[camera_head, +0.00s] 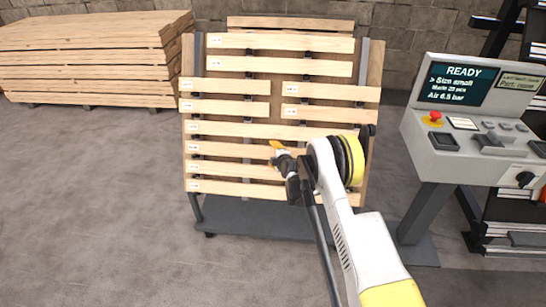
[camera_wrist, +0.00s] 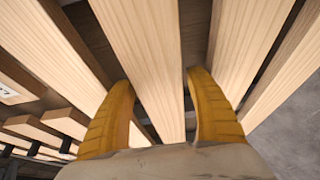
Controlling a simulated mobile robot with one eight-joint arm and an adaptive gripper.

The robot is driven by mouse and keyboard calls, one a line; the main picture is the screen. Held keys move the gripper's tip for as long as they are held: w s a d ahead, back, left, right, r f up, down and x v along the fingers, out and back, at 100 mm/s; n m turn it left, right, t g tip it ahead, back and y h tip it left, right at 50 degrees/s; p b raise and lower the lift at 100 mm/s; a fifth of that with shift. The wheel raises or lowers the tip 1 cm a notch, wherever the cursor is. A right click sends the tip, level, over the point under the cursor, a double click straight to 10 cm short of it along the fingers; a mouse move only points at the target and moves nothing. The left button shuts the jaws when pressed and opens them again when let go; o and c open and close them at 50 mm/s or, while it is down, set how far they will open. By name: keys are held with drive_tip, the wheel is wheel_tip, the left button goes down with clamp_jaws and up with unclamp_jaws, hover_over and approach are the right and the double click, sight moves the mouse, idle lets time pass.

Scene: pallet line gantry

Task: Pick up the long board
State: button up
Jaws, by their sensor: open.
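Several long pale boards lie across a tilted rack (camera_head: 375,65), including an upper long board (camera_head: 280,43) and a lower long board (camera_head: 235,188). Small white labels mark their left ends. My gripper (camera_head: 277,150) is over the right half of the lower rows, and my arm hides parts of the boards there. In the wrist view my gripper (camera_wrist: 161,80) is open, with one yellow finger on each side of a pale board (camera_wrist: 148,50). The fingertips reach into the gaps beside it. I cannot tell whether they touch it.
Shorter boards (camera_head: 225,107) share the middle rows. A timber stack (camera_head: 85,60) stands at the back left. A control console (camera_head: 470,120) stands to the right, its screen reading READY, with dark shelving (camera_head: 510,215) behind it. The grey floor (camera_head: 90,210) at left is clear.

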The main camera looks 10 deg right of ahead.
drive_tip(key=shift+r, duration=0.1)
drive_tip(key=c, duration=1.2)
